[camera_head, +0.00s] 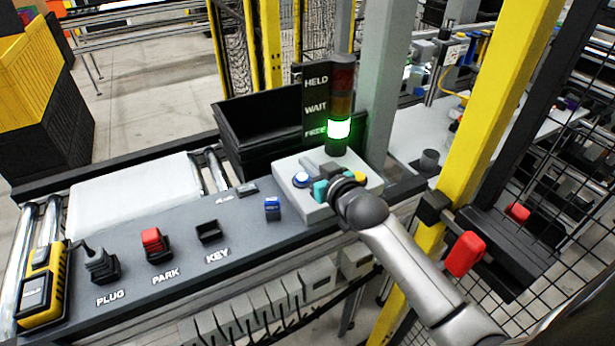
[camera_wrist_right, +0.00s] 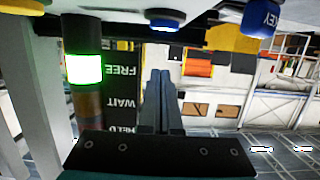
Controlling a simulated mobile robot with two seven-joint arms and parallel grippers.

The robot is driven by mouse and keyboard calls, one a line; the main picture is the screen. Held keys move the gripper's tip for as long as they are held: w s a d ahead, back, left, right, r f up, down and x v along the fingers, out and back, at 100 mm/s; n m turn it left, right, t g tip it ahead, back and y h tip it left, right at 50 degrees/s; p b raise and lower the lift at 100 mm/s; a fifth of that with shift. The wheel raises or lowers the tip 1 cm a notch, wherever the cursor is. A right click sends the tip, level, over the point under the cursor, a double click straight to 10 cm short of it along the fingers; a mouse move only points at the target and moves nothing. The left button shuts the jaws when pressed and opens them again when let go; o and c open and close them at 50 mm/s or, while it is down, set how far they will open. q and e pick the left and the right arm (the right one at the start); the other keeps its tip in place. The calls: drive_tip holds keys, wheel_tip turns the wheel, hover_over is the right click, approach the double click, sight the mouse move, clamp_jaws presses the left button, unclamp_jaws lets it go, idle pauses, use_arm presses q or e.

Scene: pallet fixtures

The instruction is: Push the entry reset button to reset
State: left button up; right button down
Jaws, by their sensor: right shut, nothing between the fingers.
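A light grey control box (camera_head: 313,211) sits on the right part of the dark console. A blue button with a pale ring (camera_head: 301,180) is on its left side, and a yellow button (camera_head: 360,177) is on its right. No reset label is readable. My right gripper (camera_head: 309,164) is over the box, shut and empty, and its wrist hides part of the top. In the right wrist view, upside down, the closed fingers (camera_wrist_right: 160,75) point towards the blue button (camera_wrist_right: 165,23), apart from it in the picture. My left gripper is not in view.
A stack light (camera_head: 339,130) behind the box glows green beside FREE. A black bin (camera_head: 256,125) stands behind the console. A blue key piece (camera_head: 272,208), a red PARK piece (camera_head: 153,241) and an empty KEY socket (camera_head: 208,231) are to the left. A yellow post (camera_head: 487,110) rises at right.

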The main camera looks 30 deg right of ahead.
sight(307, 189)
drive_tip(key=shift+w+f, duration=0.15)
drive_tip(key=shift+f, duration=0.9)
drive_tip(key=shift+w+f, duration=0.1)
drive_tip(key=shift+f, duration=0.9)
